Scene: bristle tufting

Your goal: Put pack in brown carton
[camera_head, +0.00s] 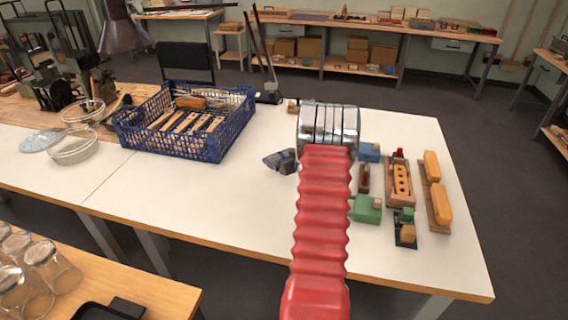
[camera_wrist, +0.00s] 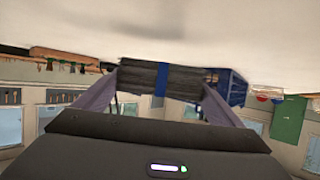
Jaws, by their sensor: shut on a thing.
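My gripper (camera_wrist: 160,92) is shut on a dark pack (camera_wrist: 138,76) with a blue band, held crosswise between the two fingers in the wrist view. The wrist view is upside down, with the white tabletop along its top. In the head view my red arm and its metal collar hide most of the gripper. A small blue-grey shape shows just left of the collar; I cannot tell whether it is the gripper or the pack. No brown carton stands clearly on the near table. Several brown boxes (camera_head: 308,47) sit on the back bench's lower shelf.
A blue crate (camera_head: 212,148) of brushes stands on the white table (camera_head: 190,205), with glass dishes (camera_head: 75,146) to its left. Green, red and wooden blocks (camera_head: 400,185) crowd the right side. Glass jars (camera_head: 50,268) stand at the lower left. The table's front middle is clear.

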